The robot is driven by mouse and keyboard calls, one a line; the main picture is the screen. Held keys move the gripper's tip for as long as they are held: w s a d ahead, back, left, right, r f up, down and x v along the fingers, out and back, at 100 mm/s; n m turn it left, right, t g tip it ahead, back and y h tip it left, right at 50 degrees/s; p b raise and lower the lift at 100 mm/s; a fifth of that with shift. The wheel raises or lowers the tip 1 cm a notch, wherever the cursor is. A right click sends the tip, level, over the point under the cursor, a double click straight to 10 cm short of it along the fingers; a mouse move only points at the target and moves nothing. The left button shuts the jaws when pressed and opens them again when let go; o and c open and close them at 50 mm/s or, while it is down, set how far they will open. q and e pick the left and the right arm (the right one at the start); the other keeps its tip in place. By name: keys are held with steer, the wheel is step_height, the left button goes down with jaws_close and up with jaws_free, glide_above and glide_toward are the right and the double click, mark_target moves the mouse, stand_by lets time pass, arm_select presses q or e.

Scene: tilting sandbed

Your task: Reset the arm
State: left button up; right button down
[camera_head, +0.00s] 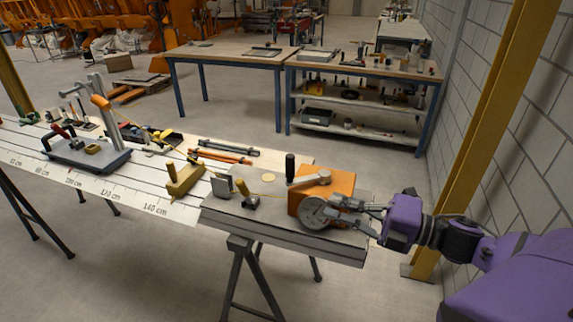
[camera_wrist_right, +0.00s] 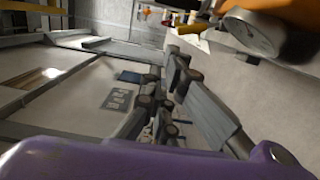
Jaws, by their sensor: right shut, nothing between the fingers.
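An orange box (camera_head: 340,186) stands on the right end of the bench. A grey lever arm (camera_head: 306,181) with an upright black handle (camera_head: 290,167) lies across its top, the handle at the left end. A round dial gauge (camera_head: 314,211) sits on the box's front; it also shows at the top right of the right wrist view (camera_wrist_right: 252,33). My right gripper (camera_head: 340,208) comes in from the right, shut and empty, its fingertips close beside the gauge. I cannot tell whether they touch it. My left gripper is not in view.
A grey plate (camera_head: 281,232) forms the bench end under the box. Left of it are a small yellow-handled tool (camera_head: 243,190), a wooden block (camera_head: 184,179), orange and black bars and a clamp stand. A yellow post (camera_head: 478,130) and wall rise on the right.

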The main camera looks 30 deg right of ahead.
steer(key=shift+d+f, duration=0.1)
steer(key=shift+f, duration=0.05)
steer(key=s+d+f+m+h+p, duration=0.1)
steer(key=s+f+m+h, duration=0.35)
steer(key=f+m, duration=0.4)
steer(key=s+d+f+m+h, duration=0.1)
steer(key=s+f+m+h, duration=0.4)
steer(key=f, duration=0.6)
steer(key=s+a+f+m+g+p, duration=0.1)
steer(key=s+a+f+m+g, duration=0.4)
steer(key=s+a+f+m, duration=0.6)
steer(key=s+a+f+h, duration=0.1)
steer(key=a+f, duration=0.3)
steer(key=f, duration=0.1)
steer(key=shift+s+a+g, duration=0.35)
steer(key=shift+s+g, duration=0.05)
steer(key=shift+m, duration=0.25)
